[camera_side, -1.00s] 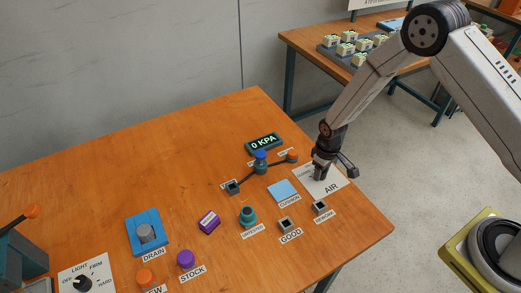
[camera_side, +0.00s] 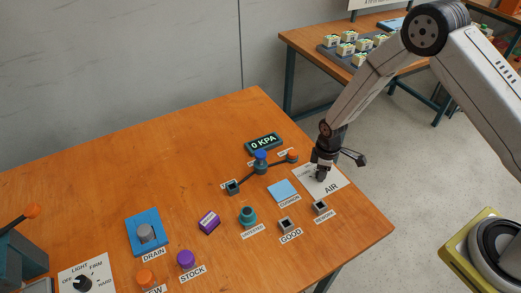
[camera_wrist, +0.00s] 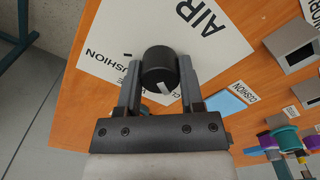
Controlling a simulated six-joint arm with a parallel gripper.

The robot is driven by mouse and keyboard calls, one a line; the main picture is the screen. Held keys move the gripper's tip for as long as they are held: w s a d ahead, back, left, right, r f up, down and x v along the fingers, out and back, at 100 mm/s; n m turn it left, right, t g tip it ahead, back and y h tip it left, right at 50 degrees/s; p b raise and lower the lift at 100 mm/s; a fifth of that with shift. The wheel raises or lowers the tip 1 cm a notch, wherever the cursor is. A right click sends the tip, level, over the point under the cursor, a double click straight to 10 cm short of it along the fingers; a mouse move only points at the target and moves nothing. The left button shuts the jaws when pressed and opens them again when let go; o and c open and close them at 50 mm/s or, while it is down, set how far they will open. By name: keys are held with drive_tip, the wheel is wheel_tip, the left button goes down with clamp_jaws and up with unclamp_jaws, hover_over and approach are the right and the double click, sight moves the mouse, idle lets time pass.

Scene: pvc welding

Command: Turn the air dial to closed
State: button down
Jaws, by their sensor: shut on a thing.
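The air dial is a black round knob (camera_wrist: 160,68) with a pale pointer mark, on a white plate (camera_wrist: 225,45) lettered AIR and CUSHION. In the wrist view the pointer is angled toward the lower right, near a partly hidden label starting "CL". My gripper (camera_wrist: 160,75) is shut on the knob, with one finger on each side of it. In the side view my gripper (camera_side: 320,175) points down over the white AIR plate (camera_side: 330,184) near the table's right edge, and mostly hides the dial.
A gauge (camera_side: 263,142) reads 0 KPA behind a blue-topped fitting (camera_side: 261,160). A blue cushion pad (camera_side: 282,191) and the rework socket (camera_side: 320,207) are close to the plate. The table's middle left is clear.

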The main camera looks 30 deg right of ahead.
drive_tip(key=shift+w, duration=0.1)
drive_tip(key=shift+c, duration=1.1)
unclamp_jaws()
drive_tip(key=shift+r, duration=0.1)
drive_tip(key=shift+r, duration=3.85)
drive_tip(key=shift+r, duration=0.1)
